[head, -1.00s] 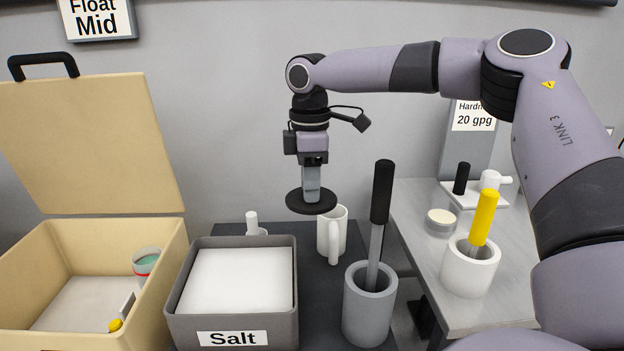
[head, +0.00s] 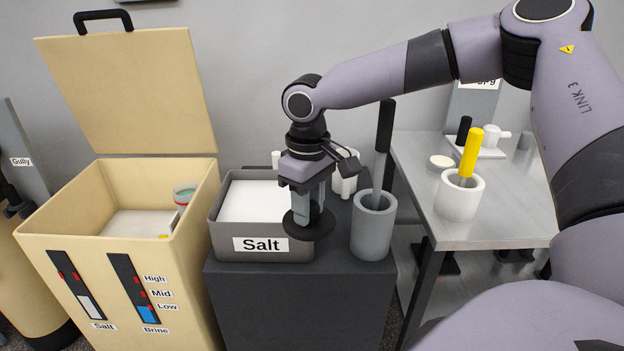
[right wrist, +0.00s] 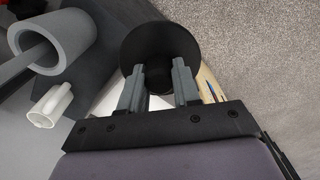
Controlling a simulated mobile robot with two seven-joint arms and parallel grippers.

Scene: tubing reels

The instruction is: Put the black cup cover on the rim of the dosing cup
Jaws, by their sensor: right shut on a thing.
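The black cup cover (head: 310,228) is a round flat disc with a knob. My right gripper (head: 308,215) is shut on it and holds it in front of the salt bin's right corner. In the right wrist view the cover (right wrist: 160,42) shows with its knob between the fingers (right wrist: 158,80). A white handled cup (head: 345,184) stands behind the gripper, partly hidden; it also shows in the right wrist view (right wrist: 50,106). A cup with a red band (head: 185,191) is inside the tan box. I cannot tell surely which is the dosing cup. My left gripper is not in view.
The open tan box (head: 80,210) has its lid raised. The grey salt bin (head: 262,244) and a grey mortar with pestle (head: 372,238) stand on the dark cabinet (head: 300,300). A metal table (head: 510,220) at right holds a white mortar (head: 460,198) with a yellow pestle.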

